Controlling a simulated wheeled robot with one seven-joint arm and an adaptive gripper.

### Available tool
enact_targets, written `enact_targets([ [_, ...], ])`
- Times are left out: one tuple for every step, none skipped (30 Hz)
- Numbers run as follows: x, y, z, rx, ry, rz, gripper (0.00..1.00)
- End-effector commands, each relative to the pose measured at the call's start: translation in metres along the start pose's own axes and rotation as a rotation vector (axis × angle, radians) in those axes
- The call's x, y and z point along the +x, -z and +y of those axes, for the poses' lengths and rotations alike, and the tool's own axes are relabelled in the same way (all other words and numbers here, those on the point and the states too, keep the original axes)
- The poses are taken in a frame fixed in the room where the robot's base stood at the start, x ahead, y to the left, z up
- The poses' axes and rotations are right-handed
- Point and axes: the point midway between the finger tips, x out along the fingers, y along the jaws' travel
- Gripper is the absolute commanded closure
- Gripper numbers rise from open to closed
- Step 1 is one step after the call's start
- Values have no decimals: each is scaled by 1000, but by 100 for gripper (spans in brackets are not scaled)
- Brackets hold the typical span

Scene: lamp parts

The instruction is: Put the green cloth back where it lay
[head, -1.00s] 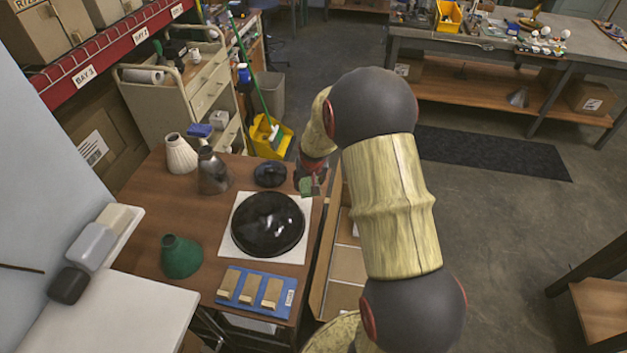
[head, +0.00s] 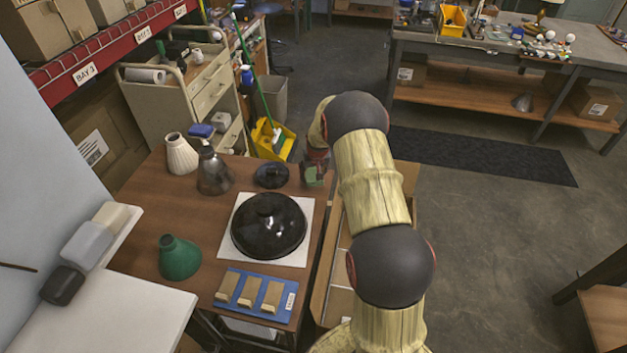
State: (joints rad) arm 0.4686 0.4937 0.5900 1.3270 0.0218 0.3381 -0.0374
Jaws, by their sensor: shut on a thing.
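The green cloth (head: 313,178) is a small green patch at the tip of my gripper (head: 314,174). My gripper is shut on it, beside the far right edge of the brown table (head: 150,225). The cloth is small in this view, and the fingers are hard to make out. I cannot tell whether the cloth touches the table. A large glossy black shade (head: 268,228) sits on a white square sheet (head: 297,258), nearer than the cloth and to its left. A small black lid-like part (head: 271,176) lies just left of my gripper.
A white ribbed shade (head: 181,154), a smoky brown shade (head: 214,174) and a green shade (head: 179,260) stand on the table. A blue tray (head: 232,306) with tan pieces lies at the near edge. An open cardboard box (head: 328,285) stands right of the table.

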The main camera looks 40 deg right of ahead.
Motion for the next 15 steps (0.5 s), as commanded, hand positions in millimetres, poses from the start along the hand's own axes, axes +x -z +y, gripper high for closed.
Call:
enact_targets([
  [2, 1, 0, 0, 0, 1, 68],
  [4, 1, 1, 0, 0, 1, 68],
  [7, 2, 1, 0, 0, 0, 68],
  [10, 2, 2, 0, 0, 0, 68],
  [13, 2, 2, 0, 0, 0, 68],
  [19, -1, 2, 0, 0, -1, 68],
  [24, -4, 2, 0, 0, -2, 68],
  [28, -6, 2, 0, 0, -3, 68],
  [33, -8, 2, 0, 0, -3, 68],
  [36, -9, 1, 0, 0, -2, 68],
  [37, -9, 1, 0, 0, -1, 68],
  [38, -9, 1, 0, 0, 1, 68],
  [38, -8, 1, 0, 0, 1, 68],
  [37, -8, 1, 0, 0, 2, 68],
  [37, -8, 1, 0, 0, 2, 68],
])
